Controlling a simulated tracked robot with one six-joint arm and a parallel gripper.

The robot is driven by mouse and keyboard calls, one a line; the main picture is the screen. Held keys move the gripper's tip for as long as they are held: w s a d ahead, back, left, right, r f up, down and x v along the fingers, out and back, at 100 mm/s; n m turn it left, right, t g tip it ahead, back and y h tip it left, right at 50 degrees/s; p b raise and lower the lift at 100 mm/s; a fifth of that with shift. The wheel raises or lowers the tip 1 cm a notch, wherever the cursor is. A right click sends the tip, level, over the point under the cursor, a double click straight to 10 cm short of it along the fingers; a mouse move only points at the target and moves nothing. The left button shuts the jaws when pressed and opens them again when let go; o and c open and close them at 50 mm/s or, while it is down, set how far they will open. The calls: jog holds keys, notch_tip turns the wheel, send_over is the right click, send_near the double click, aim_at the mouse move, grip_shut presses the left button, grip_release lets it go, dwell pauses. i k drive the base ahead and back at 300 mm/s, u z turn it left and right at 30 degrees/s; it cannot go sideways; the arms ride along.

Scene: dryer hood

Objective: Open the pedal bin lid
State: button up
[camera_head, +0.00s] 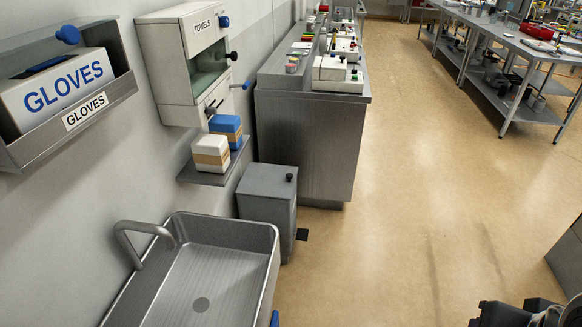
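The pedal bin (266,208) is a grey metal box standing on the floor against the left wall, between the sink and the steel cabinet. Its lid (270,181) lies flat and shut, with a black knob (290,178) near its right edge. A small black pedal (302,234) sticks out low on the bin's right side. A dark part of my arm, seemingly my gripper (505,314), shows at the bottom right edge, cut off by the frame. It is well apart from the bin. I cannot see whether its fingers are open.
A steel sink (268,238) with a curved tap (140,229) is in front of the bin. A small shelf (212,177) with two boxes sits left of it, below the towel dispenser (165,72). A steel cabinet (300,145) stands behind. The floor (400,210) to the right is clear.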

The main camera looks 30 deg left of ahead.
aim_at(261, 180)
jog(key=z, duration=0.05)
jog(key=i, duration=2.55)
jog(key=u, duration=2.85)
